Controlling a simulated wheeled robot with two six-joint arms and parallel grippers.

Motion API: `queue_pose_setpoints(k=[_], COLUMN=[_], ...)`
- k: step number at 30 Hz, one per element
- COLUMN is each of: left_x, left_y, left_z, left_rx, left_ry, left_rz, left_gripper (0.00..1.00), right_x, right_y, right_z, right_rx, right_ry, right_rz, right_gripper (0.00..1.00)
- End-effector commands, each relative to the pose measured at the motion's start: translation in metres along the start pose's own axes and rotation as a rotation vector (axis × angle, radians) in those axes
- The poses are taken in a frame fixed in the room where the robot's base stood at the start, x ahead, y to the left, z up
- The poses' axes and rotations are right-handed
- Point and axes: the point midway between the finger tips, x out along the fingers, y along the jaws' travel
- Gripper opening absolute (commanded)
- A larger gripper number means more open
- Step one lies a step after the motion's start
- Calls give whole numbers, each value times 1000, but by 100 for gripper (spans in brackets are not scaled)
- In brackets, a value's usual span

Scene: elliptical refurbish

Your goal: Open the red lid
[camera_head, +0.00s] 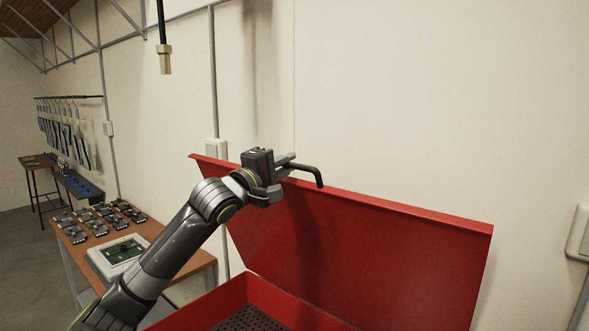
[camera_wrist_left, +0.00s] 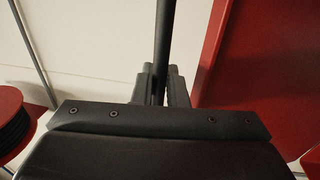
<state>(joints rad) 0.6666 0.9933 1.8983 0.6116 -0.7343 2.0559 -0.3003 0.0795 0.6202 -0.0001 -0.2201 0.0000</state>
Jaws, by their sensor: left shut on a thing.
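The red lid (camera_head: 370,250) stands raised and tilted back toward the wall, above the red box (camera_head: 262,292). A black bent handle (camera_head: 312,171) shows at the lid's upper edge. My left gripper (camera_head: 283,166) is at that edge, shut on the handle. In the left wrist view the dark bar of the handle (camera_wrist_left: 165,45) runs between the two fingers (camera_wrist_left: 160,88), and the red lid (camera_wrist_left: 252,55) is on the right. Where the handle joins the lid is hidden. My right gripper is not in view.
A wooden table (camera_head: 189,262) at the left carries several dark parts and a white-framed device (camera_head: 118,254). A hose with a brass end (camera_head: 165,58) hangs above. The pale wall (camera_head: 420,90) stands close behind the lid. A perforated dark floor (camera_head: 248,319) shows inside the box.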

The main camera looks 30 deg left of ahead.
Motion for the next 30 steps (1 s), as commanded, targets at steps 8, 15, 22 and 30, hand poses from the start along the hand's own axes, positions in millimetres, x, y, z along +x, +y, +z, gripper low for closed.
queue_pose_setpoints(k=[8,15,22,30], left_x=[-1,-1,-2,-20], left_y=[1,1,0,-2], left_z=[1,1,1,0], left_rx=[0,-1,-1,6], left_ry=[-3,-3,-3,-1], left_rz=[4,3,3,4], left_gripper=[0,29,29,29], right_x=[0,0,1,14], right_y=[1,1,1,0], right_z=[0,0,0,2], right_rx=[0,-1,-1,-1], right_ry=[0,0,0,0], right_rz=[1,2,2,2], right_gripper=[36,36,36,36])
